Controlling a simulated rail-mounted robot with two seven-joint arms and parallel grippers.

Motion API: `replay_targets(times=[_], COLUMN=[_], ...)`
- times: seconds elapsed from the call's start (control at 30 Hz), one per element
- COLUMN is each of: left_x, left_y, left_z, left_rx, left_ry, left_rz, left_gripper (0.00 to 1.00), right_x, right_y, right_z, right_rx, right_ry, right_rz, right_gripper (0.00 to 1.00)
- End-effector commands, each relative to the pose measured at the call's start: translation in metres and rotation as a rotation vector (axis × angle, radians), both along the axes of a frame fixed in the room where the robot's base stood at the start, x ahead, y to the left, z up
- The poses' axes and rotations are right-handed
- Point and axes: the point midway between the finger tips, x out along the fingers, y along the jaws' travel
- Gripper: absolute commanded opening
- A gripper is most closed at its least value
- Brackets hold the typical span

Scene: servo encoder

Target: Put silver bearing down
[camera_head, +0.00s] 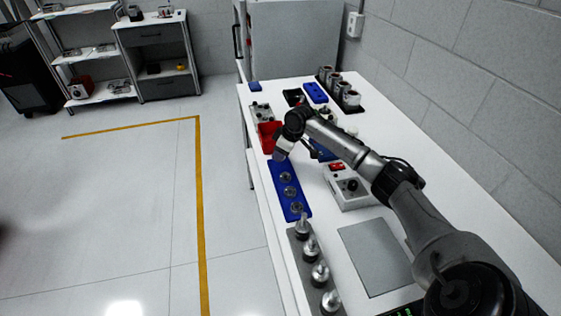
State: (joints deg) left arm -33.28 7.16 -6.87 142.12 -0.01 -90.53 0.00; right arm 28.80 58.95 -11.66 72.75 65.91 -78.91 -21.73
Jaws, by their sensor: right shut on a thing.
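My right gripper (280,156) reaches in on the arm from the lower right. It points down over the far end of the blue tray (304,217) and is shut. The silver bearing between its fingers is too small and covered to make out clearly. Three round silver pieces sit in a row in the tray, at the far (286,177), middle (290,191) and near (297,208) spots. I cannot tell whether the held piece touches the tray. My left gripper is not in view.
A grey rack (296,247) with several silver shafted parts stands nearer on the white table. A red bin (266,138) is just beyond the gripper. A grey box (350,190) with a black knob and a flat grey plate (375,257) lie to the right.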

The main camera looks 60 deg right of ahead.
Motion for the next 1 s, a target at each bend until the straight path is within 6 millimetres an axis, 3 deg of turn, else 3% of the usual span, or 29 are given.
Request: replay_targets(times=[0.17, 0.4, 0.8, 0.83, 0.93, 1.0], left_x=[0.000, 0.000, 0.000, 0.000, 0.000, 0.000], left_y=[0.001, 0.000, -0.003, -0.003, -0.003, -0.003], left_z=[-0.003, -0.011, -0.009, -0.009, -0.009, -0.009], left_rx=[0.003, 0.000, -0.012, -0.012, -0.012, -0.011], left_ry=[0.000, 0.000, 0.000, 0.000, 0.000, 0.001], left_rz=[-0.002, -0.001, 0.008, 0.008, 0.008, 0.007], left_gripper=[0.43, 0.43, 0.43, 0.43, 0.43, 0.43], right_x=[0.000, 0.000, 0.000, 0.000, 0.000, 0.000], right_y=[0.000, 0.000, 0.000, 0.000, 0.000, 0.000], right_z=[-0.010, -0.039, -0.042, -0.043, -0.043, -0.043], right_rx=[0.001, 0.000, -0.001, -0.001, -0.001, -0.001], right_ry=[0.001, 0.001, 0.000, 0.000, 0.000, 0.001], right_rz=[0.000, -0.001, -0.001, 0.000, 0.000, 0.000], right_gripper=[0.13, 0.13, 0.13, 0.42, 0.52, 0.52])
